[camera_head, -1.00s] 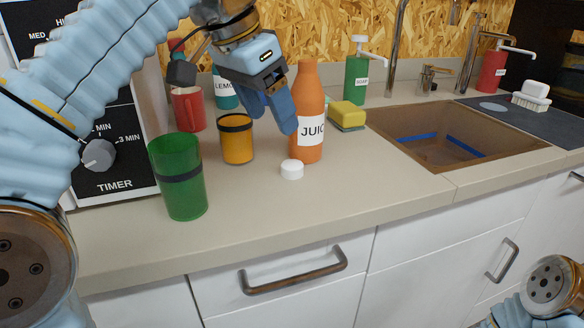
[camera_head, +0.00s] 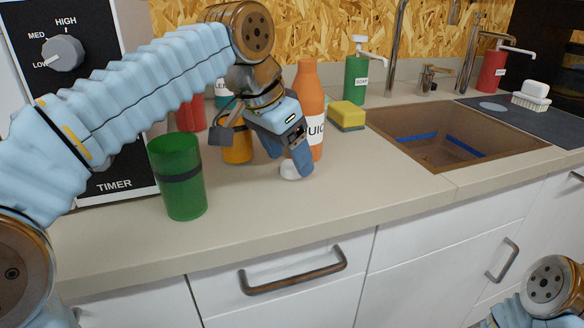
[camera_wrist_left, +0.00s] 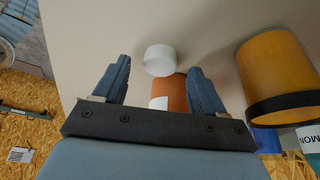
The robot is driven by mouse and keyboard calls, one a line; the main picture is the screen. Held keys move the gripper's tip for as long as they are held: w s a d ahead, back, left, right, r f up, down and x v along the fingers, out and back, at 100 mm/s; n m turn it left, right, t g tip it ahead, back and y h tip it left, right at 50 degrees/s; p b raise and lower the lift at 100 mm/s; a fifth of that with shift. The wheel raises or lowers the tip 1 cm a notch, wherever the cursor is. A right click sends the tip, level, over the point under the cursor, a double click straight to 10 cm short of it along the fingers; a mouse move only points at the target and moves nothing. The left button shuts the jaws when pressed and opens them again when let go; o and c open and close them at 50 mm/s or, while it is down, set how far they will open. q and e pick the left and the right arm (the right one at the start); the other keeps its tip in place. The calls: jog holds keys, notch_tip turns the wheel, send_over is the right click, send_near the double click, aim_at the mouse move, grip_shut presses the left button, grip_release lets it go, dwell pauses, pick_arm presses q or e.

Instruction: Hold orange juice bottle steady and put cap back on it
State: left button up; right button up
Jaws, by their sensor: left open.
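The orange juice bottle (camera_head: 310,85) stands upright and uncapped on the counter, its label partly hidden by my left gripper. The white cap (camera_head: 289,172) lies on the counter in front of the bottle. My left gripper (camera_head: 288,161) is open and empty, pointing down at the cap and covering part of it in the head view. In the left wrist view the cap (camera_wrist_left: 160,60) shows ahead of the gap between the two fingers (camera_wrist_left: 160,78), with part of the orange bottle (camera_wrist_left: 171,92) close behind it. My right gripper is out of view.
A green cup (camera_head: 180,190) and a yellow cup (camera_head: 237,148) stand left of the bottle, with a red mug (camera_head: 190,115) behind. A yellow sponge (camera_head: 347,114) and the sink (camera_head: 440,150) lie to the right. The counter front is clear.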

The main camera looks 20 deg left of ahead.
pick_arm(q)
jog(key=shift+w+d+f, duration=0.15)
jog(key=shift+w+f, duration=0.05)
jog(key=shift+f, duration=0.4)
jog(key=shift+c, duration=0.5)
jog(key=c, duration=1)
